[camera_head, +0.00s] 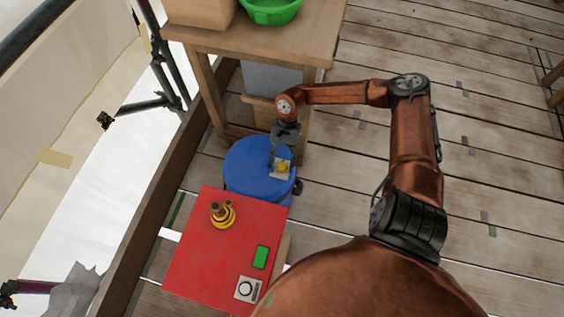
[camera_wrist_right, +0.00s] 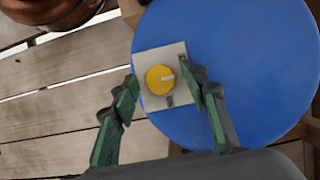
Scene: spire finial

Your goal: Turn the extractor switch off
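A yellow round knob on a pale square plate, which looks like the extractor switch (camera_head: 283,167), is at the blue round top (camera_head: 246,166). No on or off label is readable. My right gripper (camera_wrist_right: 165,84) is open, with a dark green-tipped finger on each side of the knob. Whether the fingers touch it I cannot tell. In the head view my right gripper (camera_head: 278,154) hangs over the blue top, beside the plate. My left gripper is out of view.
A red tabletop (camera_head: 190,247) in front holds a yellow-and-dark ringed object (camera_head: 222,215), a green block (camera_head: 261,257) and a pale plate with a round dial (camera_head: 247,289). A wooden table (camera_head: 305,38) with a green bowl (camera_head: 270,10) stands behind. Plank floor lies open to the right.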

